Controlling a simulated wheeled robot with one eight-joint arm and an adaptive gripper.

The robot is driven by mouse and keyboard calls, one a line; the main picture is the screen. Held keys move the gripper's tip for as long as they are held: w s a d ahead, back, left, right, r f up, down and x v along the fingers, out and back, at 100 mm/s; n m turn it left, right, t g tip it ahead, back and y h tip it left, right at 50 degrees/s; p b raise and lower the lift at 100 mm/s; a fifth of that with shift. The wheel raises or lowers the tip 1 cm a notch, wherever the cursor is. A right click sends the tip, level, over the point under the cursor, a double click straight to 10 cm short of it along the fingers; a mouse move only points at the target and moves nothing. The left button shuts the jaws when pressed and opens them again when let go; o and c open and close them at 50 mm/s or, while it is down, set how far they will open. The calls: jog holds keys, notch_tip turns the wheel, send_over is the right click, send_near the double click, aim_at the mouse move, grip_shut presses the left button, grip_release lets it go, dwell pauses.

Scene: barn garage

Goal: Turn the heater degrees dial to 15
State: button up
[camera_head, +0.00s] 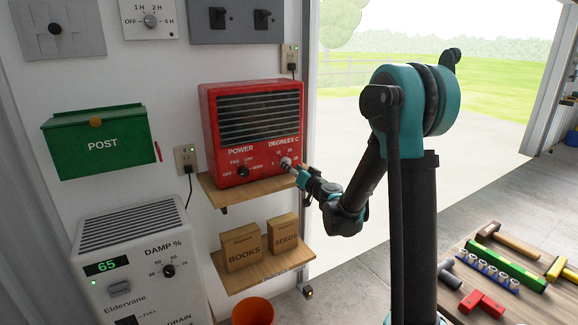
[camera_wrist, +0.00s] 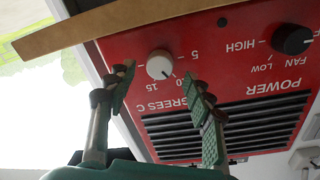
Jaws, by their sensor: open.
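The red heater (camera_head: 255,130) stands on a wooden shelf against the wall. Its white degrees dial (camera_wrist: 160,65) shows upside down in the wrist view, with a dark mark toward the partly hidden label between 5 and 15. The dial also shows in the head view (camera_head: 286,162), partly behind my fingers. My gripper (camera_wrist: 161,82) is open, one finger on either side of the dial in the picture. I cannot tell whether either finger touches it. The right finger covers part of the DEGREES C lettering.
The black power knob (camera_wrist: 292,40) is beside the dial. The wooden shelf (camera_head: 262,187) juts out below the heater. Below are two boxes, books (camera_head: 241,250) and seeds (camera_head: 284,233), on a lower shelf. A dehumidifier (camera_head: 135,265) stands left; tools lie on the right.

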jog(key=shift+x, duration=1.55)
jog(key=c, duration=1.2)
